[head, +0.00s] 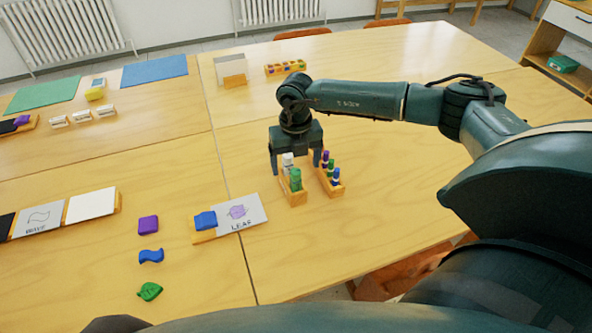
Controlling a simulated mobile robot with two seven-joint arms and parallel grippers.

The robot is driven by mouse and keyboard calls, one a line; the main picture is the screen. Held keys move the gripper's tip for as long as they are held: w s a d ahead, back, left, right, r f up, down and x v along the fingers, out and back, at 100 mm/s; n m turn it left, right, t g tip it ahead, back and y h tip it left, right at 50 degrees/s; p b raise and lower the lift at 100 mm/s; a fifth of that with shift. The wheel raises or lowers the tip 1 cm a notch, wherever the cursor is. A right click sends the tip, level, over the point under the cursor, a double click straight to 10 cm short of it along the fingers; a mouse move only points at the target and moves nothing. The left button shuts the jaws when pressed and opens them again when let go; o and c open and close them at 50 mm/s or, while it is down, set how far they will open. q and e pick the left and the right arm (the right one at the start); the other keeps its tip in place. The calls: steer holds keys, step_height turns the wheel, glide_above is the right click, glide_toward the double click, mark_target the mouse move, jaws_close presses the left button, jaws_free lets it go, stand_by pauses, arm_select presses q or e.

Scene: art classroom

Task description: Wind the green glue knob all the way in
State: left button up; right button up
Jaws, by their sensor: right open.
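A small green glue piece (295,180) stands in the near part of a wooden holder (293,198) on the table. A white piece (288,160) stands behind it in the same holder. Which part of the green piece is its knob is too small to tell. My right gripper (296,167) points down over this holder, with one finger on each side of it. Its jaws are open, and contact with the green piece cannot be made out. My left gripper is not in view.
A second wooden holder (335,189) with purple, green and blue sticks stands close on the right. A leaf card (246,222) with a blue stamp (205,220) lies to the left. Purple (148,224), blue (151,256) and green (149,291) pieces lie farther left. The table's right side is clear.

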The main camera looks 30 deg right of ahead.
steer(key=shift+f+b, duration=0.55)
steer(key=shift+f, duration=0.3)
steer(key=c, duration=1.5)
